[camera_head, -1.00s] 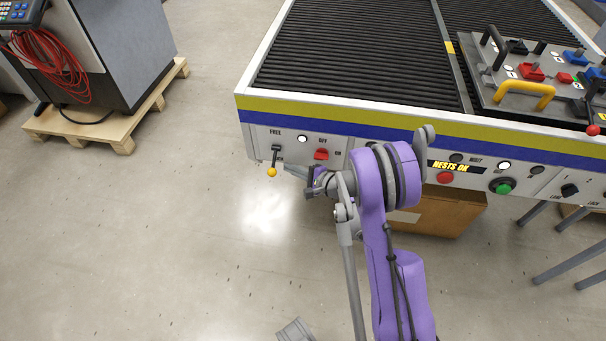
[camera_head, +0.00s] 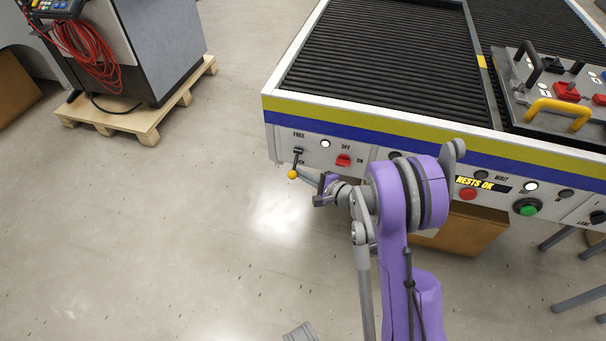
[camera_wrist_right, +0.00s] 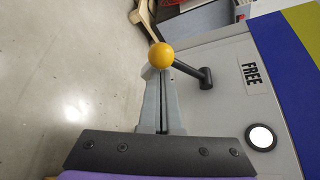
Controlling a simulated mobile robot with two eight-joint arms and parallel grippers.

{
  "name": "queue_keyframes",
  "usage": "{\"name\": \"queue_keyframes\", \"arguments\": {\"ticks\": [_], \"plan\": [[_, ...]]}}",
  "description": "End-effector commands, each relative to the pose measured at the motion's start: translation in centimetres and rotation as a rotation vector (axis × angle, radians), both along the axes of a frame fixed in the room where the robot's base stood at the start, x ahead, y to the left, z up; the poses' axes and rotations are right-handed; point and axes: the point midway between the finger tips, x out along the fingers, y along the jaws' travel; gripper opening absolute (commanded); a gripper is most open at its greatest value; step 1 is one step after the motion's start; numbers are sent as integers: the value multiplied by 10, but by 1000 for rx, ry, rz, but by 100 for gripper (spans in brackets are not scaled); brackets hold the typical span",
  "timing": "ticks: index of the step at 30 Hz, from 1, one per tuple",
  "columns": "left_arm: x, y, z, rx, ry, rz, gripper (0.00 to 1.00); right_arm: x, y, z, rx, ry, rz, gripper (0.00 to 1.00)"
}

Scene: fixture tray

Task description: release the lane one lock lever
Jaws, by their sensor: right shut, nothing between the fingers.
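The lane one lock lever is a short black lever (camera_head: 298,157) with a yellow ball knob (camera_head: 293,174), on the conveyor's front panel beneath the word FREE. In the head view it hangs down. My right gripper (camera_head: 304,175) is shut and empty, with its fingertips right beside the knob. In the right wrist view the knob (camera_wrist_right: 161,55) stands at the tips of the closed fingers (camera_wrist_right: 158,75), and the black shaft (camera_wrist_right: 198,76) runs from it to the panel. I cannot tell whether the tips touch the knob. My left gripper is not in view.
Beside the lever are a white lamp (camera_head: 325,143) and a red switch (camera_head: 343,160). Farther right are a NESTS OK display (camera_head: 484,184), a red button (camera_head: 468,194) and a green button (camera_head: 528,208). The floor left of the panel is clear up to a pallet (camera_head: 150,134).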

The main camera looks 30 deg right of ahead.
Motion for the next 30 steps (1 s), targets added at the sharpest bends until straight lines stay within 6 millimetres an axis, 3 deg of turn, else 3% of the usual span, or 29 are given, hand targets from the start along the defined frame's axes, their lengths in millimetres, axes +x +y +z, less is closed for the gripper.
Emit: {"name": "queue_keyframes", "arguments": {"ticks": [20, 30], "plan": [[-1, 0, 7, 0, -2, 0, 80, -3, 4, 8, 92, 79, 0, 0], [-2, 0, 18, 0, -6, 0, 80, -7, 8, 20, 229, 197, 0, 0]]}}
